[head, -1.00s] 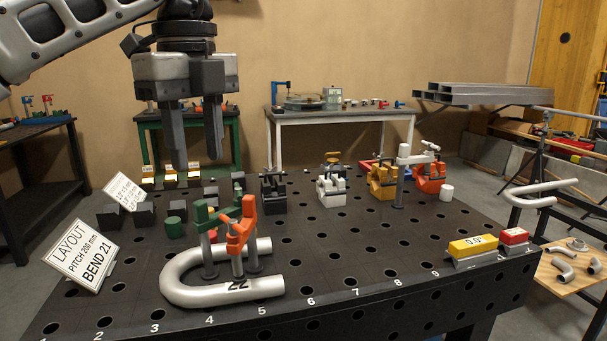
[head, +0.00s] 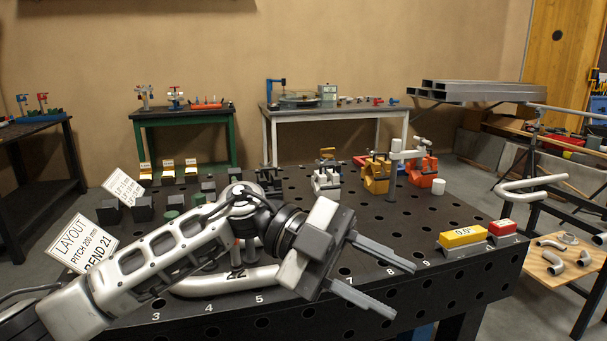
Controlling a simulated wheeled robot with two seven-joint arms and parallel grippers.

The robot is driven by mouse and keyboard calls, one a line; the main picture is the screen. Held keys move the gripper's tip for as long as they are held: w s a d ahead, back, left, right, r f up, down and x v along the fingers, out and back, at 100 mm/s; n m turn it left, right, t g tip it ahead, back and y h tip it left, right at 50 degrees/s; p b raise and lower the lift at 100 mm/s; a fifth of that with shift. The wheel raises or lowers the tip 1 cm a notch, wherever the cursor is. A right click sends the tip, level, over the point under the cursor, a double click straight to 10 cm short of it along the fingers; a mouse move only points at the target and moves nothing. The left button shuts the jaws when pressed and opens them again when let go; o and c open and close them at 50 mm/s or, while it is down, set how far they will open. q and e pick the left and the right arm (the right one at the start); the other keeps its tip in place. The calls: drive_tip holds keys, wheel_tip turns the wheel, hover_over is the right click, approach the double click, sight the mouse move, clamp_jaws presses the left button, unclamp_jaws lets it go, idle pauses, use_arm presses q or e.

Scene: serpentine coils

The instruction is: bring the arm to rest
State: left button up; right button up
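My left arm reaches in from the lower left across the front of the black perforated table (head: 375,229). My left gripper (head: 404,290) is over the front edge, pointing right and a little down. Its two long fingers are apart with nothing between them. The bent silver tube (head: 225,283) lies on the table behind my arm, which hides most of its U shape. The clamps at the tube are nearly all hidden by my arm. My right gripper is not in view.
A yellow level box (head: 463,237) and a red box (head: 502,228) sit at the table's right end. Orange clamp blocks (head: 376,177) stand further back. The layout sign (head: 78,243) is at the left, partly behind my arm. The table's middle right is clear.

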use_arm(q)
drive_tip(key=w+a+f+n+t, duration=0.3)
drive_tip(key=a+f+n+t, duration=0.3)
drive_tip(key=n+t, duration=0.7)
drive_tip(key=w+a+f+n+t, duration=0.35)
drive_tip(key=f+n+t, duration=0.35)
drive_tip(key=n+t, duration=0.5)
drive_tip(key=s+a+f+n+g+y, duration=0.2)
drive_tip(key=s+a+f+y, duration=0.3)
drive_tip(key=s+f, duration=0.3)
drive_tip(key=s+a+f+n+g+y, duration=0.3)
drive_tip(key=s+a+f, duration=0.4)
drive_tip(key=f, duration=0.6)
drive_tip(key=shift+s+a+f+g+y, duration=0.45)
drive_tip(key=shift+g+y, duration=0.45)
drive_tip(key=shift+y, duration=0.3)
